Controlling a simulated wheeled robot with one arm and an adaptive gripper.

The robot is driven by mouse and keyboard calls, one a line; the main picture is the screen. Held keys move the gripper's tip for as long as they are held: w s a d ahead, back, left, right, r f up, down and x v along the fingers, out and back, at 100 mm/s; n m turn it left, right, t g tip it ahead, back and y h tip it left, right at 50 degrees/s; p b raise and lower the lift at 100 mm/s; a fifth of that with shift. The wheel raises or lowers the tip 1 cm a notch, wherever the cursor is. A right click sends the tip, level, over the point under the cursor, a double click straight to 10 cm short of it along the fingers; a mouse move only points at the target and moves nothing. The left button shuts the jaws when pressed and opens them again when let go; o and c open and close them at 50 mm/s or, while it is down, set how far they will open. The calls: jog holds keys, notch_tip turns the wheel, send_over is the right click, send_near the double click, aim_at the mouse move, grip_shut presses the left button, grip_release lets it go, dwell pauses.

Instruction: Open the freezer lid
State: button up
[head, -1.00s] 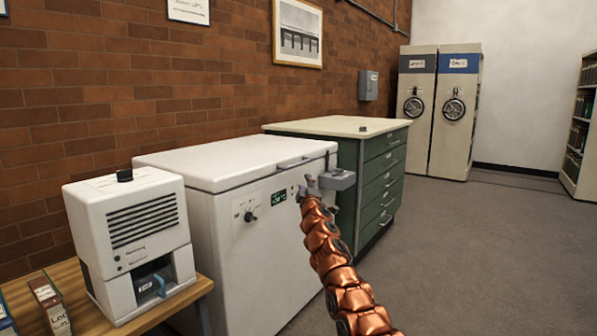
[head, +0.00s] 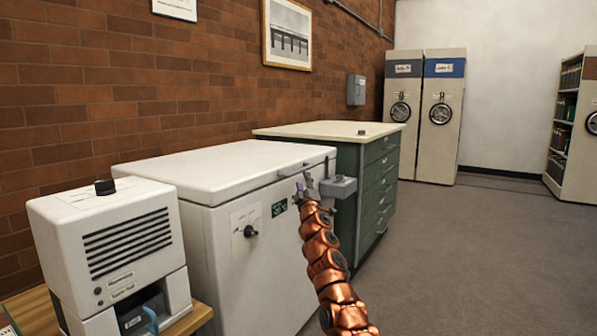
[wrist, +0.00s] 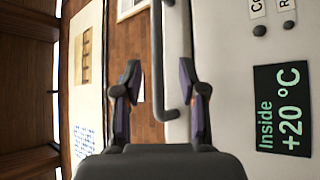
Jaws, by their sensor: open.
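The white chest freezer (head: 245,270) stands against the brick wall, and its lid (head: 215,170) lies flat and closed. A grey bar handle (head: 292,170) is at the lid's front edge; it also shows in the wrist view (wrist: 157,60). My gripper (head: 307,184) is open and empty at the freezer's front, just below the handle. In the wrist view, the handle bar appears between the two spread fingers of my gripper (wrist: 160,80). I cannot tell if either finger touches it. The freezer's display (wrist: 283,108) reads "Inside +20 °C".
A grey box (head: 338,187) sticks out at the freezer's front right corner, close to my gripper. A green drawer cabinet (head: 375,185) stands beyond it. A white machine (head: 110,240) sits on a wooden table at left. The floor (head: 460,260) at right is clear.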

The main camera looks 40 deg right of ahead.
aim_at(302, 170)
jog(key=shift+p+x, duration=0.85)
jog(key=shift+x, duration=2.3)
jog(key=shift+w+d+r+p, duration=0.15)
jog(key=shift+d+r+p, duration=0.05)
jog(key=shift+p, duration=0.2)
jog(key=shift+w+d+r, duration=0.1)
jog(key=shift+c, duration=0.2)
grip_shut()
